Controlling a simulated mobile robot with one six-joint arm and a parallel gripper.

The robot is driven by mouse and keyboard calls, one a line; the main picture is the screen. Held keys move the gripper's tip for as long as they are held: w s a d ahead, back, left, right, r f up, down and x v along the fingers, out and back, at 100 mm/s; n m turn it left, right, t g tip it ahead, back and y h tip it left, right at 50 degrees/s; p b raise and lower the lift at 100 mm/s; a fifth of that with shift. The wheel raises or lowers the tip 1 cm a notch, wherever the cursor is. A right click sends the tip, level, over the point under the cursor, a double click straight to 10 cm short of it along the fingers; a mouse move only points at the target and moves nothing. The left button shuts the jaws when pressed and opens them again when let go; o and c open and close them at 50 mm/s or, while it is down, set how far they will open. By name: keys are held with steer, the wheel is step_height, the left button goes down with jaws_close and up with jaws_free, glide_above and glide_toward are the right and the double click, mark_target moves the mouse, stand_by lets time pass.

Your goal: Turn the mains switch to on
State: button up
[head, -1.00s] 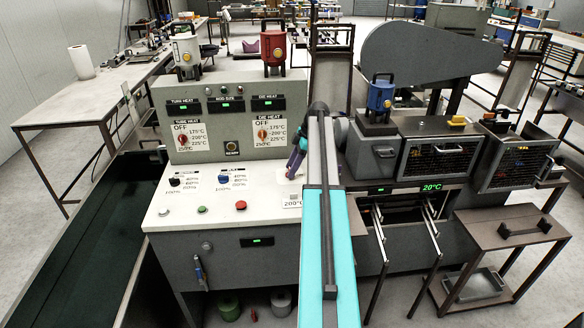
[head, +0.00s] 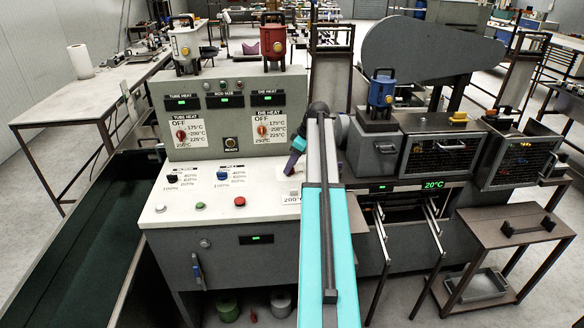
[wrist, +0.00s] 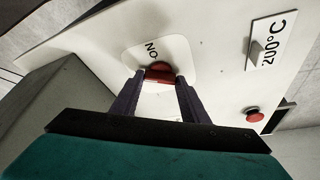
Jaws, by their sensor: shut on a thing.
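The mains switch is a red knob (wrist: 160,71) on a white plate (wrist: 178,50) marked ON, set in the pale sloping console top. My gripper (wrist: 160,77) has its two dark fingers on either side of the knob and is shut on it. The ON lettering is above and left of the knob in the wrist view. In the head view my gripper (head: 289,170) is down at the plate on the right of the console top, and the knob is hidden behind it. I cannot tell exactly which way the knob points.
A red button (wrist: 254,115) and a 200°C label (wrist: 268,42) are near the switch. The console's upright panel (head: 223,115) with dials stands behind. The grey machine (head: 378,147) stands right of my arm.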

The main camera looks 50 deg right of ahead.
steer(key=m+h, duration=0.1)
steer(key=m, duration=0.1)
steer(key=m+b, duration=0.1)
steer(key=m, duration=0.1)
steer(key=m+h, duration=0.1)
steer(key=m, duration=0.1)
steer(key=shift+a+m+h+b, duration=0.3)
steer(key=m+h, duration=0.1)
steer(key=m, duration=0.1)
steer(key=m+h, duration=0.1)
steer(key=m, duration=0.2)
steer(key=shift+m+g, duration=0.3)
steer(key=o, duration=1.1)
steer(key=shift+c, duration=0.2)
steer(key=shift+a, duration=0.1)
steer(key=shift+r, duration=0.1)
steer(key=b+v, duration=0.2)
steer(key=v, duration=1.1)
steer(key=shift+a+r+b, duration=0.15)
steer(key=shift+r+b, duration=0.15)
steer(key=shift+b, duration=0.1)
steer(key=shift+r, duration=0.1)
